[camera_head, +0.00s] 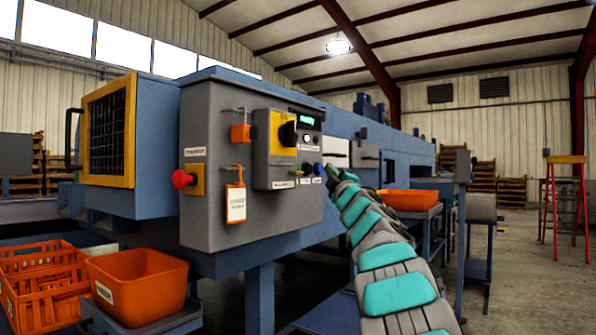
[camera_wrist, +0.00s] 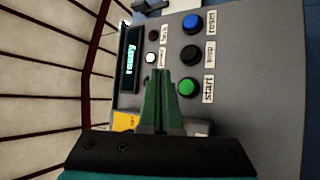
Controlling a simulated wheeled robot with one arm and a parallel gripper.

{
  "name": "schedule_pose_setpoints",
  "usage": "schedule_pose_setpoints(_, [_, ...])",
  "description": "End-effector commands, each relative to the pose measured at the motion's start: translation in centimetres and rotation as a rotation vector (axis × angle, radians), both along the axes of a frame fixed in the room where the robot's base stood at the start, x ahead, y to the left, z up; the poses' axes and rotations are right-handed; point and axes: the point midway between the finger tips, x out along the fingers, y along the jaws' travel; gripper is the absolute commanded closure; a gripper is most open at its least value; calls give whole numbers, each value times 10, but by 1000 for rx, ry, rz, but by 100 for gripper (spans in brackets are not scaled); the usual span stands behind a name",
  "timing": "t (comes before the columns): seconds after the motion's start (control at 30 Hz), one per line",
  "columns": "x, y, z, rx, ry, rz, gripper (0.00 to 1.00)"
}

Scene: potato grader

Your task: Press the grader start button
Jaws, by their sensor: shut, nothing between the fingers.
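The green start button (camera_wrist: 188,87) sits on the grey control panel (camera_wrist: 245,50), with a "start" label beside it. My gripper (camera_wrist: 162,72) is shut and empty. In the wrist view its green fingers reach in from below, and their tips show just left of the start button. I cannot tell whether they touch the panel. A black stop button (camera_wrist: 190,54) and a blue reset button (camera_wrist: 191,21) stand in line with the start button. In the head view my gripper (camera_head: 331,172) is close to the panel's right side, by the blue button (camera_head: 317,168).
A small display (camera_wrist: 129,55) reads "ready". On the grey cabinet (camera_head: 210,130) are a red knob (camera_head: 181,179), a black rotary switch (camera_head: 288,133) and a hanging tag (camera_head: 236,204). Orange bins (camera_head: 140,280) stand below left; another orange bin (camera_head: 408,200) is right of my arm.

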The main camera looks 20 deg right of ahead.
Motion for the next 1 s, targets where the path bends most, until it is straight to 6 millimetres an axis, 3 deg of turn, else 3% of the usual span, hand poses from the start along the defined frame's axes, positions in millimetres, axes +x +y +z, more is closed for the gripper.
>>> schedule_pose_setpoints(0.5, [51,40,0,2,1,2,100])
schedule_pose_setpoints(1.0, [60,49,0,0,-2,2,100])
